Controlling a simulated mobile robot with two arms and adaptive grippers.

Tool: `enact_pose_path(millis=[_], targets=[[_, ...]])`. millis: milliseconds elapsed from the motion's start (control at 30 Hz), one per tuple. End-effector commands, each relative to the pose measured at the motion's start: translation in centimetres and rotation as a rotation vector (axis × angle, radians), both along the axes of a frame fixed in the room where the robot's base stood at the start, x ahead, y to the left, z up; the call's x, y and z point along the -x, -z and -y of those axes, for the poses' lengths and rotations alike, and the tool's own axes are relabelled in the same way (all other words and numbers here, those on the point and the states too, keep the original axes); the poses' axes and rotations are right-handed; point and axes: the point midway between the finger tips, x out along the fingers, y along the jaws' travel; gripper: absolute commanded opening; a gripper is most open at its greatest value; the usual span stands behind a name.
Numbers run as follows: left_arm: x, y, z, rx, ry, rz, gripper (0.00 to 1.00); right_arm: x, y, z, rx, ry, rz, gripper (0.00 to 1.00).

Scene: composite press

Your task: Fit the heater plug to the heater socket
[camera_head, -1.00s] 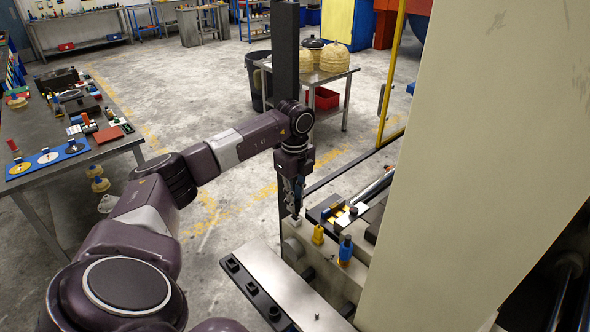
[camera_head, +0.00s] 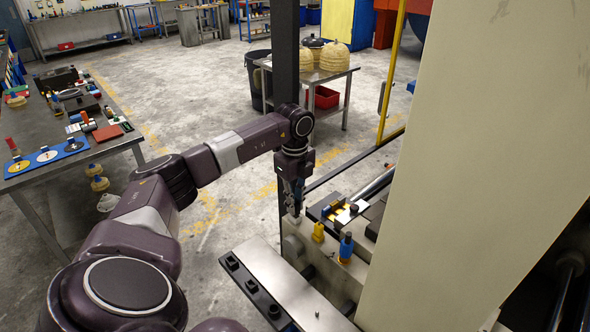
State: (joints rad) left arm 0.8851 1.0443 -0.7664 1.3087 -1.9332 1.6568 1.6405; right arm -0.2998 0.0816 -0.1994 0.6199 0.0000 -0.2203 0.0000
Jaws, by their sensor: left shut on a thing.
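My left gripper (camera_head: 293,207) points straight down at the near left corner of the press bed. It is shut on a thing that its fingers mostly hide. A small pale block (camera_head: 295,220) shows right under the fingertips, at the edge of the bed. I cannot tell whether it is the heater plug or the heater socket, or whether the two touch. A yellow connector-like piece (camera_head: 318,233) stands upright just right of the gripper. A blue piece with an orange base (camera_head: 346,248) stands further right. My right gripper is not in view.
The large cream press panel (camera_head: 480,150) blocks the right side. A dark post (camera_head: 285,60) rises behind the gripper. A metal plate with a black bolted strip (camera_head: 268,280) lies in front. Dark blocks and a metal rod (camera_head: 372,188) lie on the bed behind the pieces.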

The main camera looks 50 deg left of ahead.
Motion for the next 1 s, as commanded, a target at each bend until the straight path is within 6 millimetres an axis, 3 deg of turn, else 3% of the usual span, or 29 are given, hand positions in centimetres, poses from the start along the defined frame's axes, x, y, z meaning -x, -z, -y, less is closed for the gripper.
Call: enact_pose_path(millis=[1000], targets=[[0.03, 0.94, 0.02, 0.0, 0.0, -0.001, 0.0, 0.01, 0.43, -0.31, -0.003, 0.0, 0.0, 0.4]])
